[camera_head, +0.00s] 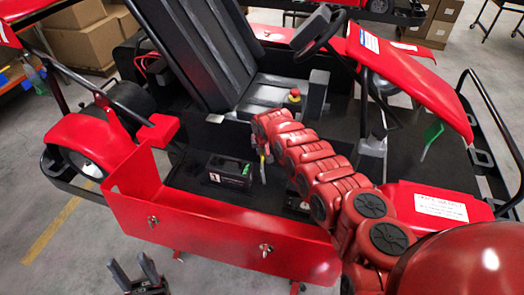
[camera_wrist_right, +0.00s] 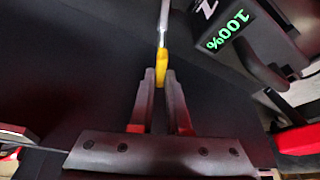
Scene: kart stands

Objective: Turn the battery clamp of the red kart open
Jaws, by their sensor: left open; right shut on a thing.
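The red kart (camera_head: 215,232) stands across the middle of the head view with its side bay open. Its black battery (camera_head: 230,170) sits in the bay; the right wrist view shows its green "100%" display (camera_wrist_right: 228,30). The battery clamp is a metal lever (camera_wrist_right: 164,28) with a yellow grip (camera_wrist_right: 162,66), to the left of the battery in the right wrist view. My right gripper (camera_wrist_right: 163,80) is shut on the yellow grip's end. In the head view my right arm largely hides that gripper. My left gripper (camera_head: 133,264) is open and empty, low outside the kart's side panel.
The black seat (camera_head: 205,50) and steering wheel (camera_head: 318,30) rise behind the bay. The red side panel with two latches stands in front of it. A red emergency knob (camera_head: 295,92) is near the seat. Cardboard boxes (camera_head: 85,42) stand at the back left. Floor is clear at lower left.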

